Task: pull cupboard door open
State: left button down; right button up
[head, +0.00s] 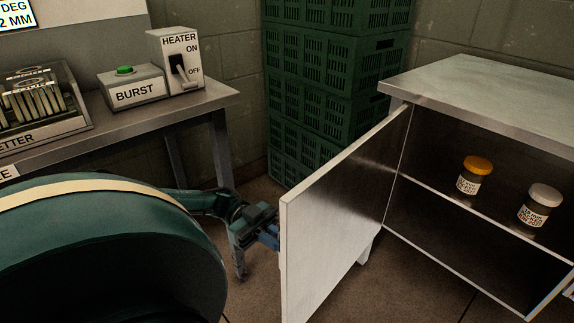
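The cupboard (490,85) stands at the right with its grey metal door (335,215) swung well open. The door is hinged at the cupboard's left front, and its free edge points toward me. Inside, a shelf (440,198) shows. My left gripper (268,236) is at the outer side of the door, by its free edge. The door hides its fingertips, so I cannot tell whether they touch or grip anything. Any handle on the door's outer face is hidden. My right gripper is not in view.
A jar with an orange lid (473,176) and one with a pale lid (540,206) stand on the shelf. Green crates (330,75) are stacked behind the door.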

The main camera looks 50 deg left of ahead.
pick_arm(q)
jog(key=shift+a, duration=0.8)
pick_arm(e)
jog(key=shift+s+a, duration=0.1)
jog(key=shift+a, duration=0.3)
pick_arm(q)
jog(key=c, duration=1.8)
grip_release()
jog(key=shift+c, duration=0.2)
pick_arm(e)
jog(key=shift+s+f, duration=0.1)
pick_arm(q)
jog(key=s+a+b, duration=0.2)
jog(key=a, duration=1.1)
jog(key=shift+b, duration=0.4)
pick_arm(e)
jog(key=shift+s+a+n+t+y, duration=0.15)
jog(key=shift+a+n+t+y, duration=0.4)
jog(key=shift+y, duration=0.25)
